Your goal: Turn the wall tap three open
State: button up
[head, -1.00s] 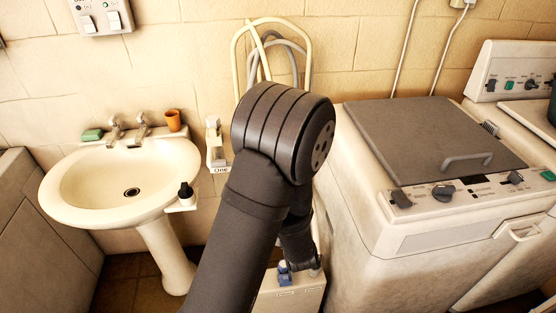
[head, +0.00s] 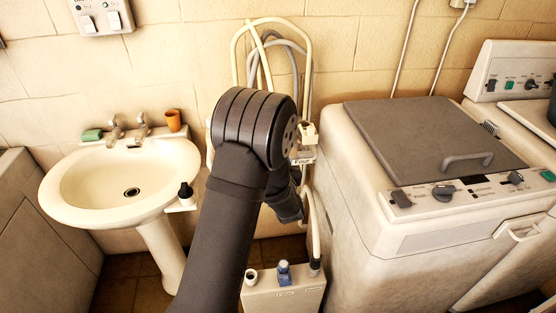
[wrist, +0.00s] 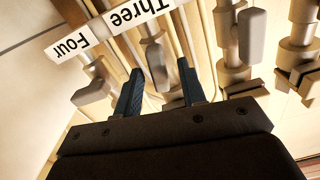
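The wall taps stand in a row, upside down in the wrist view. The label Three (wrist: 138,14) is by a tap with a pale grey lever, wall tap three (wrist: 157,66). My gripper (wrist: 159,84) is open, one dark finger on each side of that lever. There seems to be a gap on both sides; whether either finger touches it I cannot tell. The label Four (wrist: 76,42) marks the neighbouring tap four (wrist: 95,92), left of the fingers. In the head view, tap four (head: 307,136) shows right of my arm; tap three and my gripper's fingers are hidden behind the arm.
Another tap (wrist: 232,55) is close to the right of the fingers in the wrist view. Hoses (head: 270,35) loop above the taps. A washbasin (head: 120,190) is left, a washing machine (head: 430,150) right, and a pale box (head: 285,295) below.

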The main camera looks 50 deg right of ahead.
jog(key=shift+c, duration=0.3)
grip_shut()
jog(key=shift+n, duration=0.8)
jog(key=shift+o, duration=0.3)
grip_release()
jog(key=shift+a, duration=0.1)
jog(key=v, duration=1.7)
jog(key=shift+s, duration=0.2)
jog(key=shift+a+r, duration=0.1)
